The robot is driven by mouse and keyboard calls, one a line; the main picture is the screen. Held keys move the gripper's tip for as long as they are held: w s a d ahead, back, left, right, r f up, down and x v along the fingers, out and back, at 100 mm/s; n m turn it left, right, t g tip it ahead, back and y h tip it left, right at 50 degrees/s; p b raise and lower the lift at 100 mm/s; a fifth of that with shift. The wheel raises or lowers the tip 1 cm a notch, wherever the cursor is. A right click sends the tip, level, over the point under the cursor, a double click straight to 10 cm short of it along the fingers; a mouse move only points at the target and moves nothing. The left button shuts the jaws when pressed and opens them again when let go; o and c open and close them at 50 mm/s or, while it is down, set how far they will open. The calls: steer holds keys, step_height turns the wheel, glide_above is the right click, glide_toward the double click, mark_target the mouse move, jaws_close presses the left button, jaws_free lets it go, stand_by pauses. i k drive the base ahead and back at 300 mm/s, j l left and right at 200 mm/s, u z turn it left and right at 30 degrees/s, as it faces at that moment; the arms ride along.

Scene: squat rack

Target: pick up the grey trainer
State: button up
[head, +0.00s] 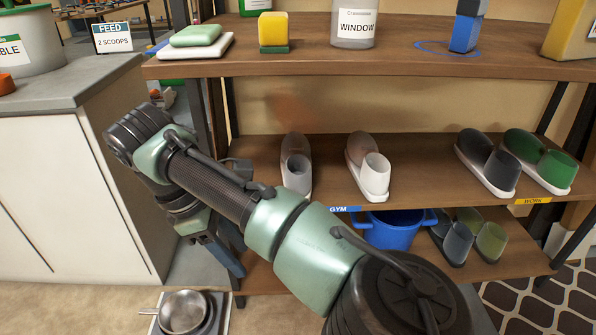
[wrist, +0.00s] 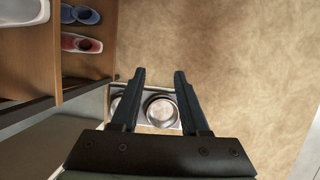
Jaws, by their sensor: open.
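Several shoes stand on the rack. On the middle shelf, two pale grey shoes, one on the left (head: 296,165) and one on its right (head: 368,166), stand by the GYM label. A dark grey shoe (head: 487,160) with a white sole and a green shoe (head: 541,160) stand by the WORK label. I cannot tell which is the grey trainer. My gripper (wrist: 160,74) is open and empty in the wrist view, pointing down over the floor. In the head view it hangs left of the shelves, partly hidden by my arm, apart from every shoe.
A blue tub (head: 392,232), a slate-blue shoe (head: 452,240) and an olive shoe (head: 490,240) are on the lower shelf. The wrist view shows a red shoe (wrist: 80,43) on the rack. A white cabinet (head: 75,190) stands left.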

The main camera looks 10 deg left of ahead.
mark_target(296, 163)
steer(key=i, duration=0.9)
